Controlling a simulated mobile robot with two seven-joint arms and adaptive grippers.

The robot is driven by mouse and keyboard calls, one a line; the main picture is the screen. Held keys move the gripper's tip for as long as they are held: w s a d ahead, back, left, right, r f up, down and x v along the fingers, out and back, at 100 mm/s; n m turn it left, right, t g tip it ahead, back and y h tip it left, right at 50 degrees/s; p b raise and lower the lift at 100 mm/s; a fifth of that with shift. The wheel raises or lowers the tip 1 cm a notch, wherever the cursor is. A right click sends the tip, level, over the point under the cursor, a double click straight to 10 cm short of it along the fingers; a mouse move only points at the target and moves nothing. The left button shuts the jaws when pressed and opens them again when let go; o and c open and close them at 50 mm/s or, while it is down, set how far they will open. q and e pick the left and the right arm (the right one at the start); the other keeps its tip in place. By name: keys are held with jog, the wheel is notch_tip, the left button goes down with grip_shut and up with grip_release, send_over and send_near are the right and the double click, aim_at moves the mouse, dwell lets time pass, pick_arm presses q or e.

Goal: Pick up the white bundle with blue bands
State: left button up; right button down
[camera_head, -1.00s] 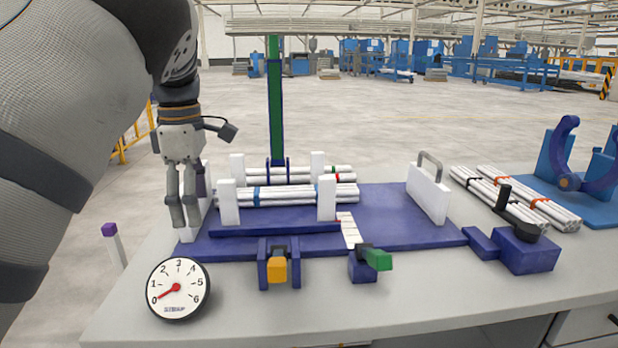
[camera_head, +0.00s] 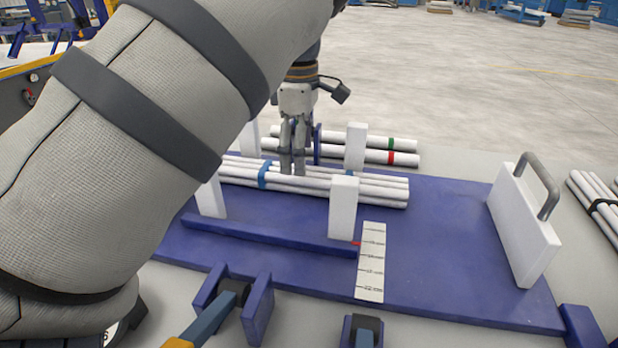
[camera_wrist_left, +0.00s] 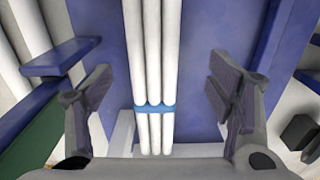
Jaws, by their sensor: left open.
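The white bundle of pipes with a blue band (camera_head: 370,188) lies across the blue fixture, between white upright posts. In the left wrist view the bundle (camera_wrist_left: 153,60) runs lengthwise, with its blue band (camera_wrist_left: 154,108) crossing it. My left gripper (camera_head: 291,168) points down at the bundle, to the right of the band visible in the head view. In the wrist view its fingers (camera_wrist_left: 158,92) are spread wide on either side of the bundle, with gaps to it. Whether the fingertips are below the bundle's top cannot be told. My right gripper is not in view.
Behind lies another white bundle with red and green bands (camera_head: 390,150). White posts (camera_head: 343,208) stand close to the bundle. A white plate with a grey handle (camera_head: 523,225) stands at the right of the blue base (camera_head: 450,260). A scale strip (camera_head: 371,262) lies in front.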

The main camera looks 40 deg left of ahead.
aim_at(306, 180)
pick_arm(q)
jog(key=f, duration=0.2)
jog(key=w+f, duration=0.1)
jog(key=f, duration=0.2)
jog(key=shift+d+f, duration=0.2)
jog(key=c, duration=1.5)
jog(key=shift+r, duration=0.15)
jog(key=shift+c, duration=0.2)
